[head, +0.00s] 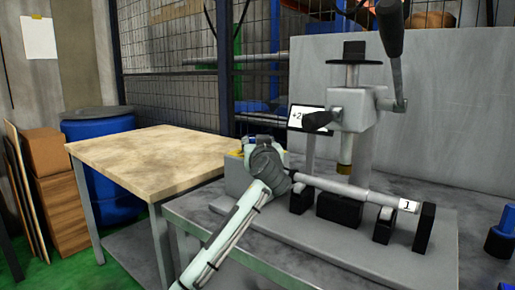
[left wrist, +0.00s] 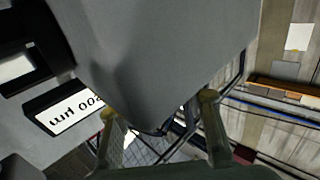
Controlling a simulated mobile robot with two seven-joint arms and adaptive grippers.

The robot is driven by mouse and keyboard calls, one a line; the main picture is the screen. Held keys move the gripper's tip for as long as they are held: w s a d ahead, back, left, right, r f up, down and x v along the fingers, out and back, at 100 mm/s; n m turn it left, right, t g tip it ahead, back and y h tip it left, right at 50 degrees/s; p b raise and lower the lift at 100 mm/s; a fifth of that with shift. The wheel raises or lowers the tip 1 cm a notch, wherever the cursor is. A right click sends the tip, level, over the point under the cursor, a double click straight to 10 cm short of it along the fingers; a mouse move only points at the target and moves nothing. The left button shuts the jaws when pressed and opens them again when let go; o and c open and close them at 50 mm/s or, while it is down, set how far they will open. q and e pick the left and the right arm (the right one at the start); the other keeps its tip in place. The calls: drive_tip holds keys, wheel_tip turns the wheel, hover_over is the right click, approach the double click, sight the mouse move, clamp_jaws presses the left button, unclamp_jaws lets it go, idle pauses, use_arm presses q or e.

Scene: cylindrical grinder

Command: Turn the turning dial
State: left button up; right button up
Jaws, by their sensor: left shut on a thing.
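My left gripper (head: 263,150) is at the left end of the grinder, against its grey housing (head: 237,177). In the left wrist view the two yellowish fingertips (left wrist: 158,108) stand at the lower edge of a large grey body (left wrist: 165,40). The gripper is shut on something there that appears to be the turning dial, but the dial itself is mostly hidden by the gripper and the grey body. My right gripper is not in view.
A grey shaft (head: 350,190) with a label 1 lies on black supports on the grinder's bench. A press-like column (head: 351,110) with a black-handled lever stands behind. A wooden-topped table (head: 150,155) is at left, its top clear. Blue parts (head: 500,240) sit at the right edge.

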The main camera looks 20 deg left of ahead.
use_arm(q)
drive_tip(key=shift+y, duration=0.3)
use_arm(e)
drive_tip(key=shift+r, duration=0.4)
use_arm(q)
drive_tip(key=o, duration=1.2)
drive_tip(key=shift+s+d, duration=0.15)
drive_tip(key=shift+s, duration=0.1)
drive_tip(key=v, duration=1.1)
drive_tip(key=shift+s+r, duration=0.1)
drive_tip(key=shift+s, duration=0.1)
